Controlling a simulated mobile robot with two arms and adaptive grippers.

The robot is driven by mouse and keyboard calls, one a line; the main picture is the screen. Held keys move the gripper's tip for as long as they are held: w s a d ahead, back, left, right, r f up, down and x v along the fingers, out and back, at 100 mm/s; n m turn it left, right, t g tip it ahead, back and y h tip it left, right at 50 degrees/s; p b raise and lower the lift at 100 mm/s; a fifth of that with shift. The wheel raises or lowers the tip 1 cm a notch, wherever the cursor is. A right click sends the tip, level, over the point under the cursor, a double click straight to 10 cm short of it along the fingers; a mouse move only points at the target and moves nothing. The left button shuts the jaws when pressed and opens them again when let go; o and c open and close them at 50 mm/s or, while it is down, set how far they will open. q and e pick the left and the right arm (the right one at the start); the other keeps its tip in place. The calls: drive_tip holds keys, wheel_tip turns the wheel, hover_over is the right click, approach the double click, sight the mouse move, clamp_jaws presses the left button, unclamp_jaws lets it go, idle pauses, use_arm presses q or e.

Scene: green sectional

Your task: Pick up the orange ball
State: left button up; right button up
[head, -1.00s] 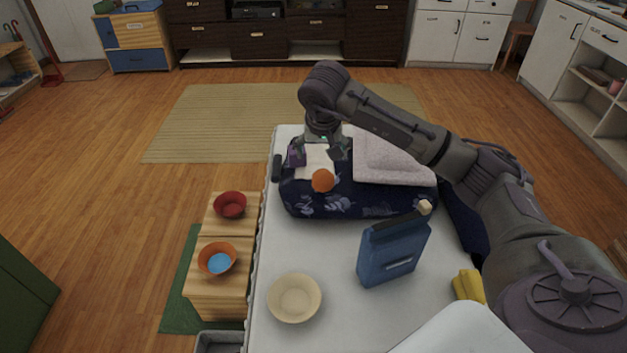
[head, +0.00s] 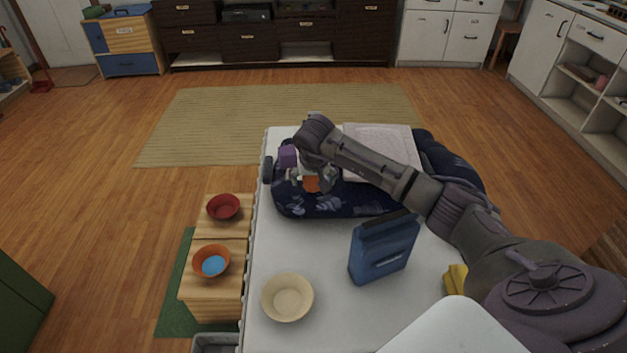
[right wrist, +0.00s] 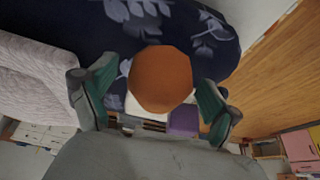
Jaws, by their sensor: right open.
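The orange ball (head: 311,184) rests on the dark blue patterned cushion (head: 380,206) at the far part of the white surface. My right gripper (head: 313,180) is over the ball and partly hides it in the head view. In the right wrist view the ball (right wrist: 160,79) lies between the two open fingers (right wrist: 156,95), with a gap visible on each side. A purple block (head: 288,156) is just left of the gripper; it also shows in the right wrist view (right wrist: 184,126). My left gripper is not in view.
A pale folded towel (head: 381,155) lies right of the gripper. A red bowl (head: 223,207) and an orange bowl (head: 211,262) sit on wooden steps at left.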

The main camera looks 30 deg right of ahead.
drive_tip(key=c, duration=1.2)
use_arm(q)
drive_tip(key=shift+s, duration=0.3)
